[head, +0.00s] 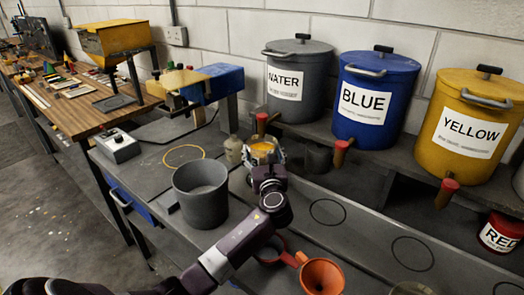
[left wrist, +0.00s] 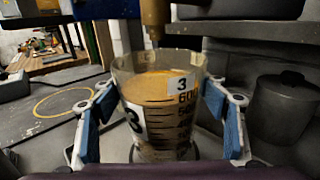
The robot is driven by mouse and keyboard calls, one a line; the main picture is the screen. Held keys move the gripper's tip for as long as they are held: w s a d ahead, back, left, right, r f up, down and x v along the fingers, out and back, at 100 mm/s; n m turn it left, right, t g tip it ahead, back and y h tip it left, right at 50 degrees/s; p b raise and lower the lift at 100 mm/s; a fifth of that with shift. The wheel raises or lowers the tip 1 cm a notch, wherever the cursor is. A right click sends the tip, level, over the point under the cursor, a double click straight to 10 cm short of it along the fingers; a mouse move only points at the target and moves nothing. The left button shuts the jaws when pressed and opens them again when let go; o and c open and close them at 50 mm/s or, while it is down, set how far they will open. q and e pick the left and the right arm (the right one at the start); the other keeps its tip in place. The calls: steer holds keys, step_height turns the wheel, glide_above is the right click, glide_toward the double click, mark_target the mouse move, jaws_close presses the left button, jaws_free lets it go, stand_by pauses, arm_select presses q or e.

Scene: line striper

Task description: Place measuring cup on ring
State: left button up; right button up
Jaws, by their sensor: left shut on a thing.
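A clear measuring cup (head: 263,148) with black graduations and a "3" label holds orange-yellow contents. My left gripper (head: 265,157) is shut on it, with blue finger pads on both sides. The cup also fills the middle of the left wrist view (left wrist: 160,105), upright, below a brown tap spout (left wrist: 153,18). A thin yellow ring (head: 184,155) lies on the bench left of the cup and shows at left in the left wrist view (left wrist: 68,98). Thin black rings (head: 327,199) mark the bench to the right. I cannot tell whether the cup's base touches the bench. My right gripper is not in view.
A grey bucket (head: 200,204) stands left of my left arm. An orange funnel (head: 321,275) is at the front. Grey water, blue (head: 374,110) and yellow (head: 468,140) tanks with red-capped taps stand behind. A dark pot (head: 318,158) sits right of the cup.

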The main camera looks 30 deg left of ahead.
arm_select(q)
steer(key=shift+r, duration=0.2)
steer(key=shift+f, duration=0.4)
steer(key=shift+f, duration=0.2)
steer(key=o, duration=1.8)
steer(key=shift+f, duration=0.2)
steer(key=o, duration=0.3)
steer(key=shift+s+r, duration=0.1)
